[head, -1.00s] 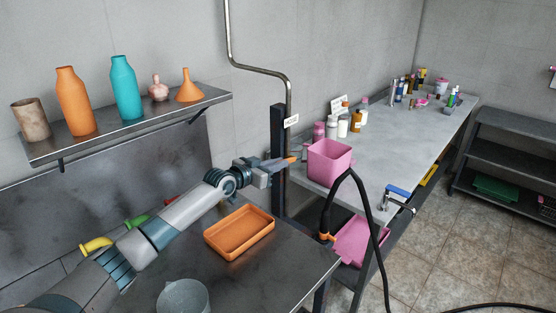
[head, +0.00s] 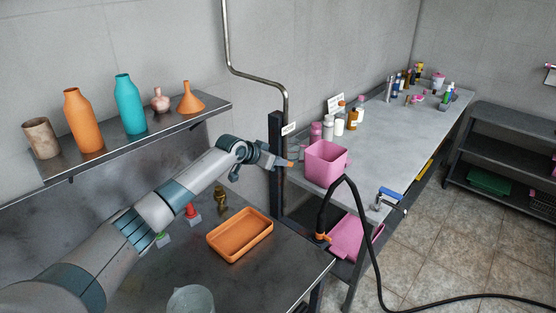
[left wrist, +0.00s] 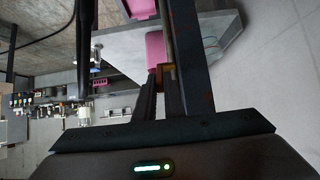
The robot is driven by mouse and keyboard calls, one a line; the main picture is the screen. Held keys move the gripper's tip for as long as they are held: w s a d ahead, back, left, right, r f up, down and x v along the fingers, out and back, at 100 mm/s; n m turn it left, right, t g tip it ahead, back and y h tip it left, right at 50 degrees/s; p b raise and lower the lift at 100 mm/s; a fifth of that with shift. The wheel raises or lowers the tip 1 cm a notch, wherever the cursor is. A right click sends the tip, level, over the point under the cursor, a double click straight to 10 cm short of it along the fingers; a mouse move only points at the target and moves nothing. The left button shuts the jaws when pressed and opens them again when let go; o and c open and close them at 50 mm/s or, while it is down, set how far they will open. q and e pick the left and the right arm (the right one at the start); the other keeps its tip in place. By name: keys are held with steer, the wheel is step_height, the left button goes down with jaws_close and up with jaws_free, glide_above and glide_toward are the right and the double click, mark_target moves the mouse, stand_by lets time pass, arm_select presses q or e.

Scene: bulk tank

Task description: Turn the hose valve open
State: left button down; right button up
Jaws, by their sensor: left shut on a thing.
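My left gripper (head: 284,163) reaches in from the left to the dark post and is shut on a small orange piece (head: 291,164), which looks like the hose valve's handle. Only its tip shows past the fingers; the valve body is hidden, so I cannot tell how far it is turned. In the left wrist view the fingers (left wrist: 161,92) close on a brownish-orange piece (left wrist: 166,72). A black hose (head: 367,240) with an orange fitting (head: 323,238) hangs right of the post. My right gripper is not in view.
A metal pipe (head: 286,98) runs down beside the dark post (head: 275,150). A pink bin (head: 325,162) stands close right of my gripper on the grey table (head: 390,130). An orange tray (head: 240,235) lies on the bench below my arm. A shelf (head: 170,122) holds bottles above.

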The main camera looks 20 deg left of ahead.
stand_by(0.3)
arm_select(q)
steer(key=c, duration=1.8)
jaws_free()
steer(key=shift+c, duration=0.2)
steer(key=shift+s+r, duration=0.1)
steer(key=b+v, duration=0.5)
steer(key=v, duration=1.2)
steer(key=shift+r, duration=0.1)
